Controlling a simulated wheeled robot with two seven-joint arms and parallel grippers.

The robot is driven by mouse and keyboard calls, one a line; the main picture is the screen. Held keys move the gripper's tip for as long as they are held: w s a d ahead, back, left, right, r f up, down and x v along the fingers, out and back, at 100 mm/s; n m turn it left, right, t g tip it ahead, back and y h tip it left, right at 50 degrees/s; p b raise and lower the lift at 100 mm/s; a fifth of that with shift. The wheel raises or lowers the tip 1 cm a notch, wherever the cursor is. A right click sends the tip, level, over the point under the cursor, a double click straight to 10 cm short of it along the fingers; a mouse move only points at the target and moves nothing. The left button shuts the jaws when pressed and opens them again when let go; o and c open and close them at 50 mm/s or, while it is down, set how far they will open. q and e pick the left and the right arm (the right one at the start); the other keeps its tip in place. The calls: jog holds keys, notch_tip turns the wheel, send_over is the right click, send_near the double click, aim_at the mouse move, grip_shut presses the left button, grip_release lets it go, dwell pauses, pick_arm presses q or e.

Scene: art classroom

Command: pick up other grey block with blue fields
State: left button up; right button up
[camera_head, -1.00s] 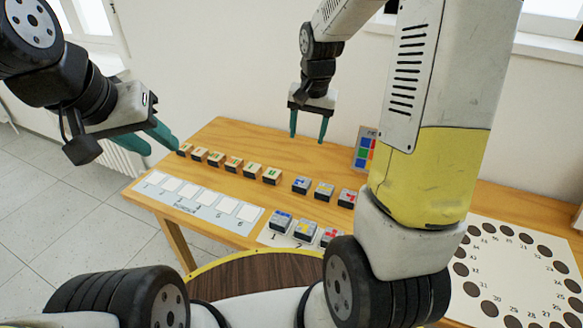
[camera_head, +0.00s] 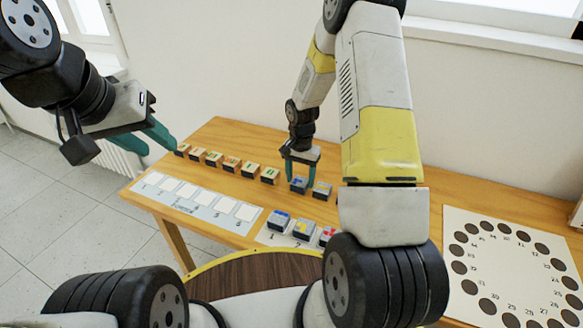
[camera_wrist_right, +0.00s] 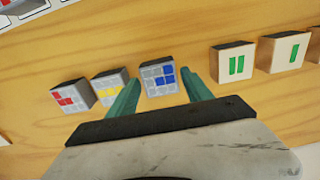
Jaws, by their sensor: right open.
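The grey block with blue fields (camera_head: 299,185) stands on the table in the back row. In the right wrist view the grey block with blue fields (camera_wrist_right: 159,77) sits between the fingers of my right gripper (camera_wrist_right: 160,88), which is open around it with a small gap on each side. In the head view my right gripper (camera_head: 299,170) is down at the block. Another grey block with blue fields (camera_head: 279,219) lies on the numbered strip at the front. My left gripper (camera_head: 165,143) hangs empty at the far left, above the table's left end; its fingers look apart.
A grey block with yellow fields (camera_head: 321,190) stands close beside; a red one (camera_wrist_right: 72,95) is beyond it. Wooden blocks with coloured marks (camera_head: 250,170) stand on the other side. A white card strip (camera_head: 195,200) and a board with dark circles (camera_head: 470,280) lie on the table.

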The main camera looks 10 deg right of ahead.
jog(key=shift+f, duration=0.5)
jog(key=c, duration=1.1)
jog(key=shift+r, duration=0.1)
jog(key=shift+c, duration=0.2)
